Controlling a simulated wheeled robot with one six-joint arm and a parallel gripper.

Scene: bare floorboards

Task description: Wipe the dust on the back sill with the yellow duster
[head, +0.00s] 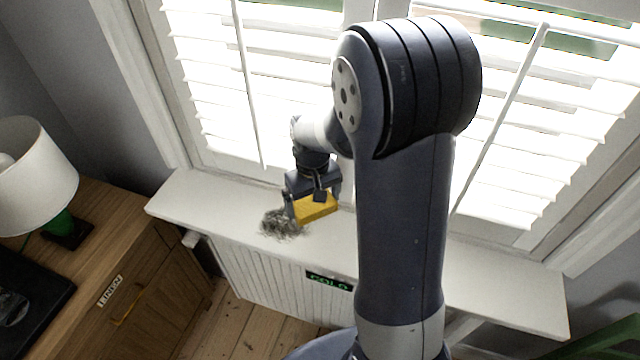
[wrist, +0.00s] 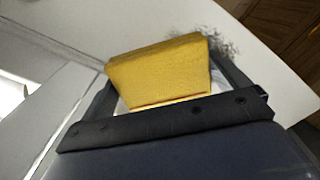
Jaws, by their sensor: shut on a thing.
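The yellow duster (head: 316,208) is a block held in my gripper (head: 312,199), which is shut on it, over the white back sill (head: 193,197) under the window. In the wrist view the duster (wrist: 160,72) sits between the two fingers (wrist: 165,85). A grey, fuzzy patch of dust (head: 281,224) lies on the sill just left of the duster in the head view. In the wrist view the dust (wrist: 222,46) shows behind the duster's right corner, partly hidden by it. I cannot tell whether the duster touches the sill.
A white radiator (head: 270,285) with a "COLD" sign (head: 329,281) stands below the sill. At left, a wooden cabinet (head: 150,290) labelled "LINEN" bears a white-shaded lamp (head: 35,178) and a black tray (head: 28,300). Shuttered windows (head: 290,90) rise behind the sill. My arm hides the sill's middle.

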